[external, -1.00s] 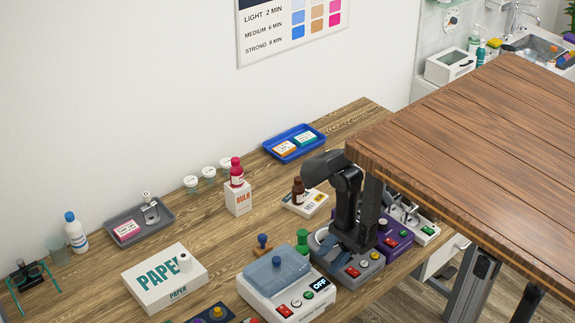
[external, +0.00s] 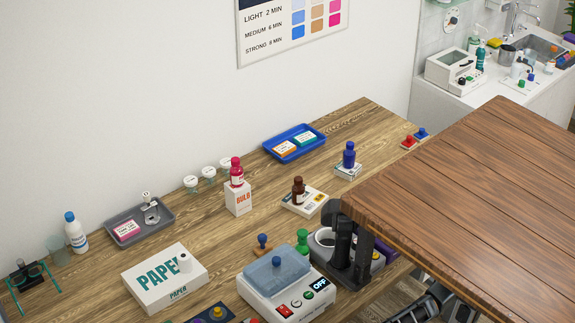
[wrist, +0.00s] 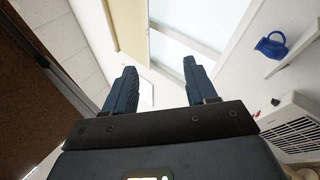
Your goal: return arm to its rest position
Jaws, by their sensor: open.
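More of my black arm shows low at the right of the external view, partly hidden by the tabletop.
The brown tabletop (external: 470,190) overhangs the bench at the right. A blue bottle (external: 349,155) stands behind. The wrist view shows a blue jug (wrist: 270,46).

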